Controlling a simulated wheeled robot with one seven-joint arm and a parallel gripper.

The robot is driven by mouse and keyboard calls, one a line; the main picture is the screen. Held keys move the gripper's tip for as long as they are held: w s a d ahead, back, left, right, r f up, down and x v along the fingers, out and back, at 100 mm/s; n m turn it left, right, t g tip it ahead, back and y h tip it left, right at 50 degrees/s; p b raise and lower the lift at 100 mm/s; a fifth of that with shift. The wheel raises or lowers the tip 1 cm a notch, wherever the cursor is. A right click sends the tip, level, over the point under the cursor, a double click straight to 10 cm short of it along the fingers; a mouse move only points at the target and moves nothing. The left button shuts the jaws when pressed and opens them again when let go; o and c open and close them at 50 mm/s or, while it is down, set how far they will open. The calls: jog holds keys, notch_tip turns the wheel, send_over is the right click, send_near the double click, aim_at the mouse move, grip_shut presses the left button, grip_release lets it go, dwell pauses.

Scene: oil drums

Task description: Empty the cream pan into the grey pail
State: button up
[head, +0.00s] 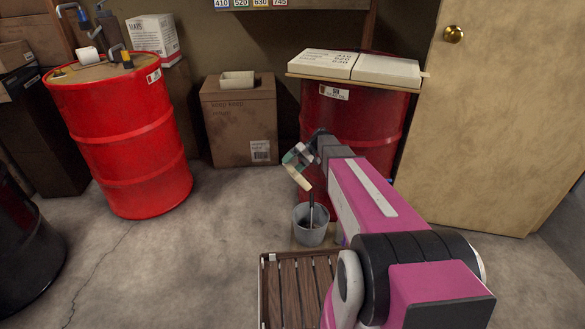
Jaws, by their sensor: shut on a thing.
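My gripper (298,157) is at the end of my arm, above the grey pail (303,239), which stands upright on the floor. The gripper is shut on a small cream thing, which looks like the cream pan (301,180). It is tilted steeply, its lower right end above the pail's opening and apart from the rim. A thin dark upright streak shows between that end and the pail's inside; I cannot tell whether it is liquid or a rod. The pan's inside is hidden.
A slatted wooden pallet (291,284) lies just in front of the pail. A red drum (352,115) with flat boxes on top stands behind it. Another red drum (130,140) and a cardboard box (240,122) with a cream open container (237,80) stand left.

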jog(key=shift+s+r+t+h, duration=0.1)
jog(key=shift+r+t+h, duration=0.4)
jog(key=shift+r+h, duration=0.6)
jog(key=shift+h, duration=0.7)
jog(key=shift+r+t+h, duration=0.45)
jog(key=shift+t+h, duration=0.05)
jog(key=shift+h, duration=0.2)
jog(key=shift+r+t+h, duration=0.4)
jog(key=shift+r+h, duration=0.1)
jog(key=shift+h, duration=0.4)
jog(key=h, duration=0.1)
jog(key=r+t+h, duration=0.1)
jog(key=shift+r+h, duration=0.25)
jog(key=shift+h, duration=0.05)
jog(key=shift+r+h, duration=0.25)
jog(key=shift+h, duration=0.25)
